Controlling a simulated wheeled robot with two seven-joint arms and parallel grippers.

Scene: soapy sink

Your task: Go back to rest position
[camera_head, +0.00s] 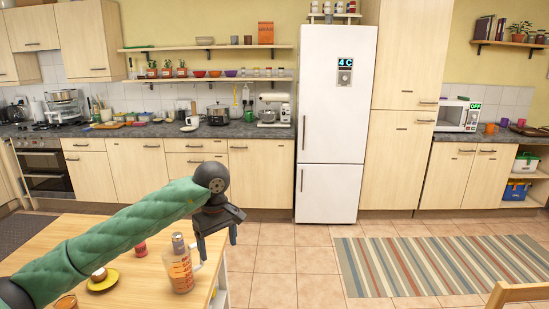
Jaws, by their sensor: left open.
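My left arm comes in from the left in a green padded sleeve, above the wooden table (125,290). My left gripper (217,252) is at the arm's end, fingers pointing down and apart, with nothing between them. It hangs near the table's right edge, beside and above a clear measuring jug (181,272) with red markings. A grey-topped object (178,243) shows at the jug's mouth. I cannot tell whether the gripper touches the jug's handle. My right gripper is out of the picture.
A yellow saucer (103,283) with a small cup and a red item (140,249) are on the table, near my arm. A striped rug (440,267) lies to the right on tiled floor. The white fridge (332,125) and counters line the back. The floor between is clear.

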